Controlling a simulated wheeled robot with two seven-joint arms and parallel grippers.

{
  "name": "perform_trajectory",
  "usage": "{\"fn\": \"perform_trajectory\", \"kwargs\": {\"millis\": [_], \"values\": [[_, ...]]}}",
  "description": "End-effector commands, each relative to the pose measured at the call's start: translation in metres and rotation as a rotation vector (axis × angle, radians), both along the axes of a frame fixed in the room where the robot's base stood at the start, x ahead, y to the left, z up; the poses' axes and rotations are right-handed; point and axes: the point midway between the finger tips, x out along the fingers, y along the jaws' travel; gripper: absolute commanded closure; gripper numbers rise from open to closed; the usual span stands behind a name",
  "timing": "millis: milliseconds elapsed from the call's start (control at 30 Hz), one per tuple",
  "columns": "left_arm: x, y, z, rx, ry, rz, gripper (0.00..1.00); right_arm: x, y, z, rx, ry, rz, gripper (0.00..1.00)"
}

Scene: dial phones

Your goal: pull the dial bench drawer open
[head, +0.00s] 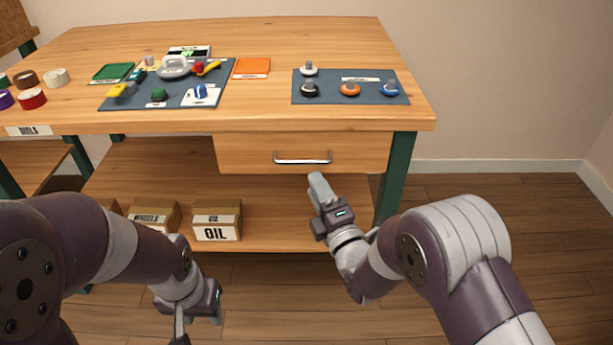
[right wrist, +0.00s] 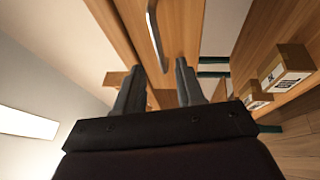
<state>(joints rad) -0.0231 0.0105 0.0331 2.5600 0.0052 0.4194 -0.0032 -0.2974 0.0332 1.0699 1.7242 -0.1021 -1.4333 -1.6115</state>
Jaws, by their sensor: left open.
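The drawer (head: 245,152) of the wooden bench (head: 340,116) is shut, its front flush under the top. Its silver bar handle (head: 302,161) runs level across the front. My right gripper (head: 318,183) is below and slightly right of the handle in the head view, apart from it. In the right wrist view its two fingers (right wrist: 158,80) are spread with nothing between them, and the handle (right wrist: 156,40) lies beyond the tips, roughly in line with the gap. My left gripper (head: 198,325) is open and empty, low over the floor, away from the drawer.
Blue-grey mats (head: 320,95) with knobs and small parts lie on the bench top. Tape rolls (head: 32,98) stand at the left. Boxes (head: 216,220) sit on the lower shelf. A green leg (head: 396,175) stands right of the drawer. The floor in front is clear.

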Motion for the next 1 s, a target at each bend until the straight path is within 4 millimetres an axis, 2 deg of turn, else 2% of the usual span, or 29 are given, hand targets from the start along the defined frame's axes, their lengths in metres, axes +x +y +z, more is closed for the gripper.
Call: {"fn": "perform_trajectory", "kwargs": {"millis": [100,300,633,733,767,1000], "values": [[0.0,0.0,-0.012,0.0,0.001,0.0,0.57,0.027,0.011,0.001,0.002,-0.001,0.0,0.62],[0.0,0.0,-0.02,0.0,0.001,0.0,0.57,0.056,0.023,0.008,0.001,0.003,-0.001,0.62],[0.0,0.0,-0.02,0.0,0.0,0.0,0.57,0.062,0.025,0.011,0.002,0.004,-0.001,0.62],[0.0,0.0,-0.02,0.0,0.0,0.0,0.57,0.062,0.025,0.011,0.002,0.004,-0.001,0.95],[0.0,0.0,-0.02,0.0,0.0,0.0,0.57,0.062,0.025,0.011,0.002,0.004,-0.001,1.0],[0.0,0.0,-0.02,0.0,0.0,0.0,0.57,0.061,0.025,0.01,0.001,0.005,-0.001,1.0]]}}
